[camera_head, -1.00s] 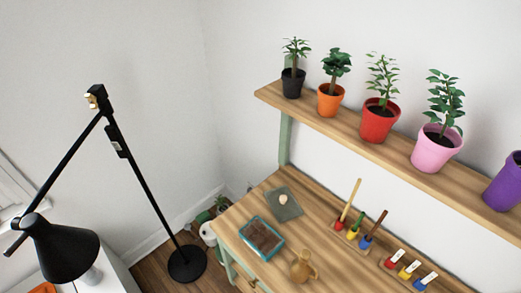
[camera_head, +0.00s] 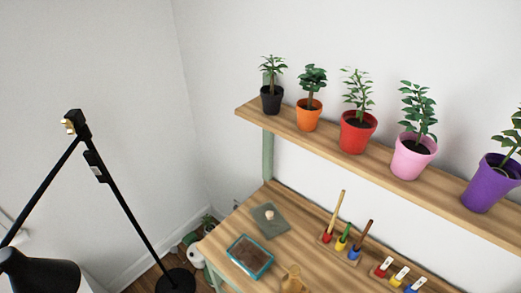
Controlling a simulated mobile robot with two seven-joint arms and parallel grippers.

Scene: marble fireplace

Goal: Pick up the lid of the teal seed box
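The teal seed box (camera_head: 250,257) stands open on the wooden bench, low in the middle of the view. Its rim is teal and its inside shows brown, divided contents. A flat grey-green square with a pale round knob, which looks like the lid (camera_head: 265,225), lies flat on the bench just behind the box and a little to its right, apart from it. Neither of my grippers is in view.
A shelf (camera_head: 300,128) with several potted plants runs above the bench (camera_head: 310,255). Right of the lid stand handled tools in a rack (camera_head: 343,245) and coloured labelled pieces. A tan jug (camera_head: 293,281) is cut off below. A black floor lamp (camera_head: 125,205) stands left.

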